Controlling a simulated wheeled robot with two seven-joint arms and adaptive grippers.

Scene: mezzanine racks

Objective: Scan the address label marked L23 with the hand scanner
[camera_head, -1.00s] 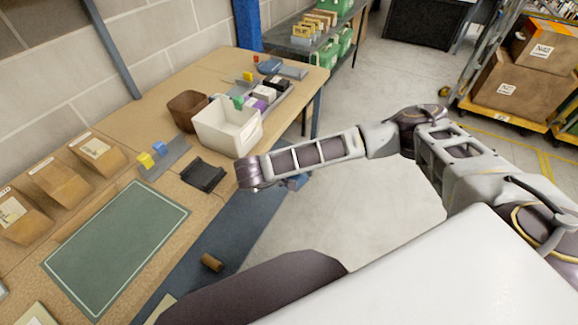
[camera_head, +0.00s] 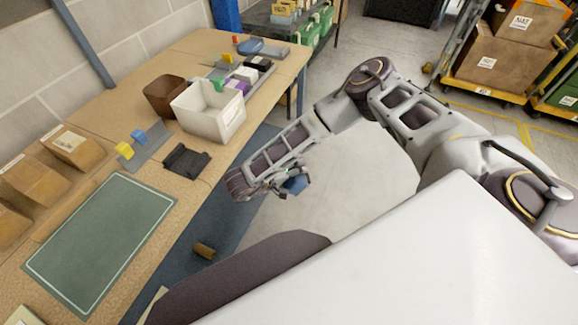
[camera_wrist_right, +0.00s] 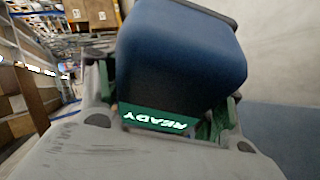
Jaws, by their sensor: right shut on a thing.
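The blue hand scanner (camera_head: 295,185) is in my right gripper (camera_head: 280,184), above the blue floor mat beside the workbench. In the right wrist view the scanner (camera_wrist_right: 180,55) is large, with a green strip reading READY, and my right gripper (camera_wrist_right: 172,108) is shut around it. Brown parcels at the left of the bench carry white labels, such as the farthest parcel (camera_head: 75,147). Their print is too small to read, and I cannot make out L23 on any label. My left gripper is not in view.
The workbench (camera_head: 110,112) holds a green mat (camera_head: 100,240), a black holder (camera_head: 186,161), a white bin (camera_head: 212,112) and a brown bin (camera_head: 164,97). A brown roll (camera_head: 204,251) lies below. Labelled cartons (camera_head: 490,62) stand on a cart at right. Floor between is clear.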

